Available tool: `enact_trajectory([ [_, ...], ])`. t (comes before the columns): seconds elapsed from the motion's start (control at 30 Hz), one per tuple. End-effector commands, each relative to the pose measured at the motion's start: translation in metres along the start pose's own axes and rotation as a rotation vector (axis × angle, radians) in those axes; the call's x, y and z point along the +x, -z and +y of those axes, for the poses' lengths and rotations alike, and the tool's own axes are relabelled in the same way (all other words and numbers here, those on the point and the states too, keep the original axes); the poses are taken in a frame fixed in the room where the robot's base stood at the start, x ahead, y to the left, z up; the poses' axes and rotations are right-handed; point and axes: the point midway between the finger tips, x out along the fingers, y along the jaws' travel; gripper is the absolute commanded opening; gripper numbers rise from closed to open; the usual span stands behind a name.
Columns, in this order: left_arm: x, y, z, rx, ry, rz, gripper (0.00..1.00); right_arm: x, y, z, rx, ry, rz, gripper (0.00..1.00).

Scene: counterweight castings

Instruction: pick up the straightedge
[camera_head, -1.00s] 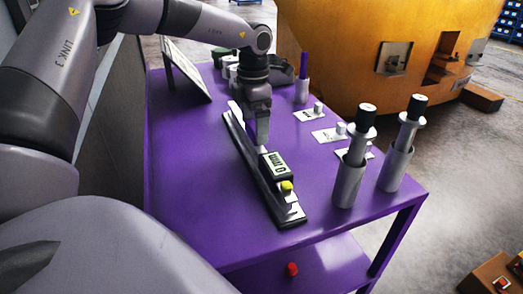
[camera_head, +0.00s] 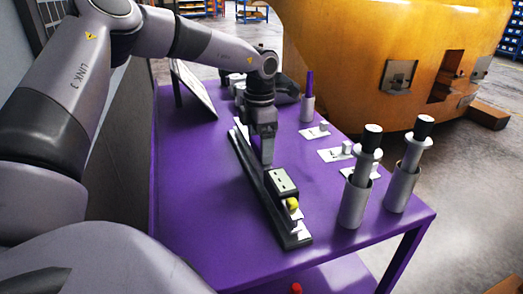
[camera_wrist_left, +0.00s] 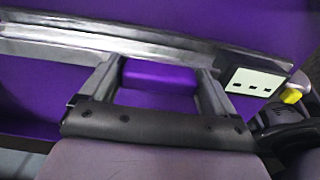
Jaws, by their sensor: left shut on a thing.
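The straightedge (camera_head: 248,172) is a long dark and silvery metal bar lying lengthwise on the purple table. A small box with a pale face (camera_head: 283,181) and a yellow knob (camera_head: 292,204) sit at its near end. My left gripper (camera_head: 264,158) points down over the bar's middle. In the left wrist view the straightedge (camera_wrist_left: 60,40) crosses the upper picture. My right gripper is out of view.
Two metal cylinders with black-topped plungers (camera_head: 354,200) (camera_head: 402,185) stand at the right of the table (camera_head: 200,210). Small weights on white cards (camera_head: 335,154) lie behind them. A tilted panel (camera_head: 195,88) stands at the back left. The table's left part is clear.

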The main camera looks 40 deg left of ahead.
Motion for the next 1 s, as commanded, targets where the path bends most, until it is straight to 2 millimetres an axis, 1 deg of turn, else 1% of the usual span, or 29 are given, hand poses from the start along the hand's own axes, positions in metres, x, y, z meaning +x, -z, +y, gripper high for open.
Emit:
enact_trajectory([
  [0.17, -0.025, -0.002, 0.0, 0.001, -0.004, -0.007, 0.32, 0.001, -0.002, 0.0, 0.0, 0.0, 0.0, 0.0],
  [0.27, -0.046, -0.002, 0.001, 0.0, -0.005, -0.008, 0.32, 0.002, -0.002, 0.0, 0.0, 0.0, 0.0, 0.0],
  [0.5, -0.11, -0.002, 0.0, 0.0, -0.005, -0.008, 0.32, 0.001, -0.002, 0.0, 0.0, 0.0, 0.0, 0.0],
  [0.6, -0.135, -0.001, 0.0, 0.0, -0.005, -0.007, 0.32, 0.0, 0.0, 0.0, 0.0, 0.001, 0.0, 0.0],
  [0.7, -0.155, -0.001, 0.0, 0.001, -0.004, -0.005, 0.32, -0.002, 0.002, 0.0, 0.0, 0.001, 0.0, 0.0],
  [0.83, -0.176, -0.001, 0.0, 0.0, -0.003, -0.005, 0.32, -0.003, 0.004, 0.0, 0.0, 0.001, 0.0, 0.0],
  [1.0, -0.19, -0.001, 0.0, 0.002, -0.002, -0.004, 0.32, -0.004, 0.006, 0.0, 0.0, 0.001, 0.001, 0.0],
])
